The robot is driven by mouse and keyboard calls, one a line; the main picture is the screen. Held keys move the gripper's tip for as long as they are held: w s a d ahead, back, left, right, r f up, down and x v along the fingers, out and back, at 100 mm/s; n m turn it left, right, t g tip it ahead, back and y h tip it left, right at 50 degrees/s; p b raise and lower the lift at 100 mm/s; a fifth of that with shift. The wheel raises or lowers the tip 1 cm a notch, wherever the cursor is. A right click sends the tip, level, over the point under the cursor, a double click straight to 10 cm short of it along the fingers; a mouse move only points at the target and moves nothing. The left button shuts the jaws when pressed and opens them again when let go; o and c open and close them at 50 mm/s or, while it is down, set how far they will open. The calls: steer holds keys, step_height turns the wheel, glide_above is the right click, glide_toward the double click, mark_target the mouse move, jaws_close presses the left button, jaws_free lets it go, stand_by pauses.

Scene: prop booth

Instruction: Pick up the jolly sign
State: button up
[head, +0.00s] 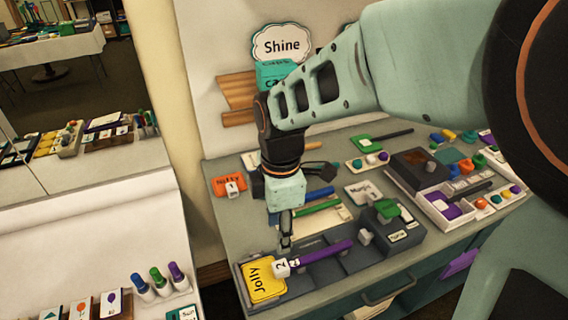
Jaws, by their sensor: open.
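The jolly sign (262,284) is a yellow plate with "Jolly" printed on it. It lies at the left end of a dark grey tray (343,265) near the front of the counter. A purple stick (325,253) runs to the right from the plate, with a small white numbered piece (281,268) where they meet. My gripper (286,243) points down just above and behind that joint. It is open and nothing shows between its fingers. The fingers are seen nearly edge-on, and I cannot tell whether they touch the sign.
Green and blue sticks (318,206) lie behind the tray. A dark block with a green top (388,209) stands at its right end. An orange sign (229,185) lies to the left. Boxes of coloured pieces (460,203) fill the right side.

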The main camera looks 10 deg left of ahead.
steer(key=n, duration=0.1)
glide_above(278, 266)
step_height(278, 266, down, 6)
steer(key=shift+a+r, duration=0.1)
steer(key=shift+r, duration=0.15)
steer(key=shift+f, duration=2.9)
steer(key=shift+c, duration=0.4)
jaws_close()
steer(key=shift+r+p, duration=0.1)
steer(key=shift+p, duration=0.2)
